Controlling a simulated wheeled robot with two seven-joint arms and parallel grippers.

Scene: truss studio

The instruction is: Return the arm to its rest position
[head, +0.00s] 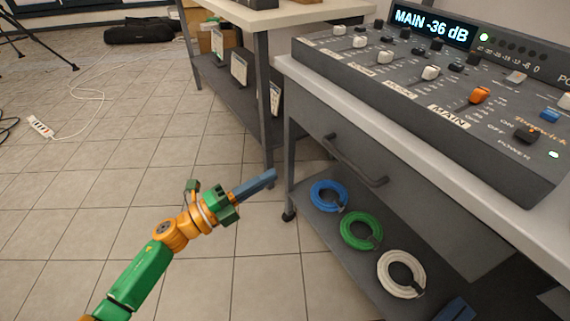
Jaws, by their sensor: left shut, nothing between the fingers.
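My left arm comes in from the lower left, with green and orange links. Its left gripper (270,175) has blue-grey fingers that lie together, shut and empty. It points up and to the right over the tiled floor, in front of the drawer desk, and appears apart from it. My right gripper does not show.
A mixing console (440,85) with a display reading MAIN -36 dB stands on the desk (300,75). The desk has a drawer handle (355,165). Blue (328,196), green (361,231) and white (401,274) cable coils lie on its lower shelf. A power strip (40,127) lies on open floor.

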